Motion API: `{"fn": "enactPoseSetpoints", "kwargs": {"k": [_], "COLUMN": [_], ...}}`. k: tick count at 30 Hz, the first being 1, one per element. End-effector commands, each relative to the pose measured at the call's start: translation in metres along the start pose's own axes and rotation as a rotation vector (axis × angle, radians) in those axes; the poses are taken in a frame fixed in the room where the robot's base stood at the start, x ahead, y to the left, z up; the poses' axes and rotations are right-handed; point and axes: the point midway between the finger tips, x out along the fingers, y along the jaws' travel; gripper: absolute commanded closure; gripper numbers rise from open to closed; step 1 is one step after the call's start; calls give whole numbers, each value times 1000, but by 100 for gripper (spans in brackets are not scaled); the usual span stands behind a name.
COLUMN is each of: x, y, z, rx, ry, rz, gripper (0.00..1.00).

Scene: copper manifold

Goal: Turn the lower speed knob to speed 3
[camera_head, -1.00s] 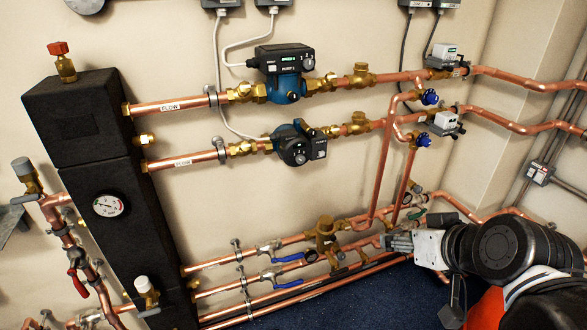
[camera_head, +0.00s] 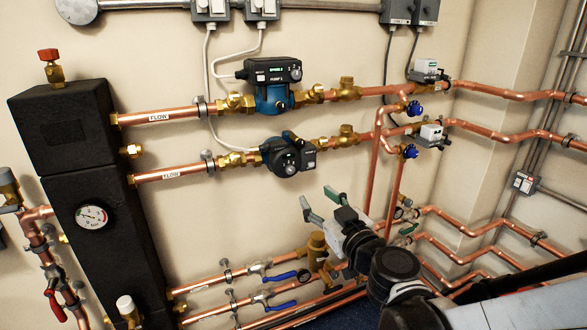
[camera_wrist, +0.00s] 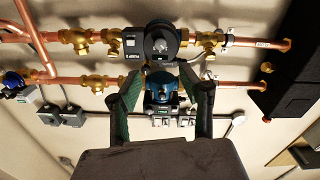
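The lower pump (camera_head: 280,148) sits on the second copper pipe. Its dark round speed knob (camera_head: 290,161) faces out from the front. In the wrist view the picture is upside down, so the lower knob (camera_wrist: 160,44) shows near the top, just beyond the fingertips. The knob's setting is too small to read. My gripper (camera_head: 318,198) is open and empty, below and right of the lower pump in the head view. In the wrist view my gripper (camera_wrist: 161,72) has its two green-lined fingers wide apart, with no contact visible.
The upper pump (camera_head: 272,97) with a lit display is directly above the lower one. Blue-handled valves (camera_head: 410,151) are to the right. Lower copper pipes (camera_head: 230,278) pass beneath my gripper. A black manifold block (camera_head: 100,225) stands at left. The wall between is clear.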

Motion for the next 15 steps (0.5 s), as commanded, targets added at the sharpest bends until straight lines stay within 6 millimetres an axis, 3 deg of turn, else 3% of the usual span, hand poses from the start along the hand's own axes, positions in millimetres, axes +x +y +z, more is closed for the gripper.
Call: {"fn": "enactPoseSetpoints", "kwargs": {"k": [15], "x": [89], "y": [-1], "z": [1], "rx": [1], "ry": [0], "rz": [-2], "gripper": [61]}}
